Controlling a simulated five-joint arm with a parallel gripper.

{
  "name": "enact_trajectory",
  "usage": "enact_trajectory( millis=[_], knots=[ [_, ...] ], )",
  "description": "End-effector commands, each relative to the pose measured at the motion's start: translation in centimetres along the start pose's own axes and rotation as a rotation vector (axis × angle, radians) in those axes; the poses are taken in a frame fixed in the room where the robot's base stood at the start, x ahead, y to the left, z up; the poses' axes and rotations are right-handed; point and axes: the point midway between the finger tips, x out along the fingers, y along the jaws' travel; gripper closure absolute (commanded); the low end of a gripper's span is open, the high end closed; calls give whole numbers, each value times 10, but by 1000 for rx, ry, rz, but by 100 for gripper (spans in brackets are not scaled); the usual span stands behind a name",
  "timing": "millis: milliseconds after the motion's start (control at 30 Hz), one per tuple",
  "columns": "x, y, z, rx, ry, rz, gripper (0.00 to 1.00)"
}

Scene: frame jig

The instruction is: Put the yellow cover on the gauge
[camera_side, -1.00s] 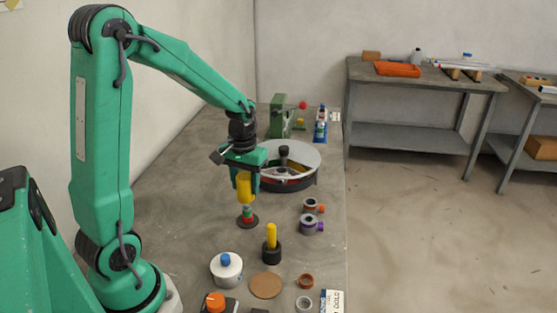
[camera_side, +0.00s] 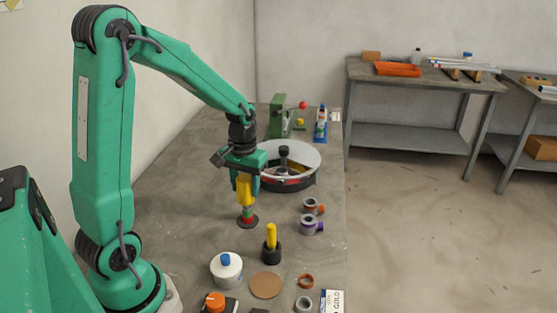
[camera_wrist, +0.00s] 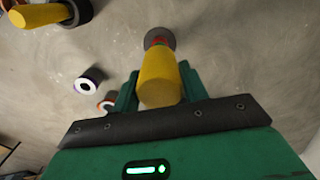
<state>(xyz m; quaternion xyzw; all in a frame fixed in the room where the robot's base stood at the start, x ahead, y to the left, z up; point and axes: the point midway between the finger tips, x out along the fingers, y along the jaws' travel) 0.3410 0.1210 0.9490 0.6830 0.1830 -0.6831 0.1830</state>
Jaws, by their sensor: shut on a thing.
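My gripper (camera_side: 246,192) is shut on the yellow cover (camera_side: 245,187), which hangs upright between its green fingers. In the wrist view the cover (camera_wrist: 158,82) sits between the fingertips. The gauge (camera_side: 247,214) stands right below it on the bench, with red and green bands above a dark round base. The cover's lower end is at the gauge's top in the side view; I cannot tell whether it touches or has begun to surround it. In the wrist view the gauge's red part and grey base (camera_wrist: 160,36) show beyond the cover's far end.
A yellow peg in a black holder (camera_side: 272,245) stands in front, to the right. A white pot with a blue knob (camera_side: 227,268) is nearer the front. A round divided tray (camera_side: 307,157) is behind. Purple and orange ring pieces (camera_side: 309,225) lie to the right.

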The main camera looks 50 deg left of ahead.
Motion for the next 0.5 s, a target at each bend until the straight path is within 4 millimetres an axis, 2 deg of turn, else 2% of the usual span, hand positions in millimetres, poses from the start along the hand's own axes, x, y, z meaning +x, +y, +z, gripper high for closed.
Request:
enact_trajectory(
  millis=[500],
  knots=[
    [4,0,0,0,-1,0,78]
  ],
)
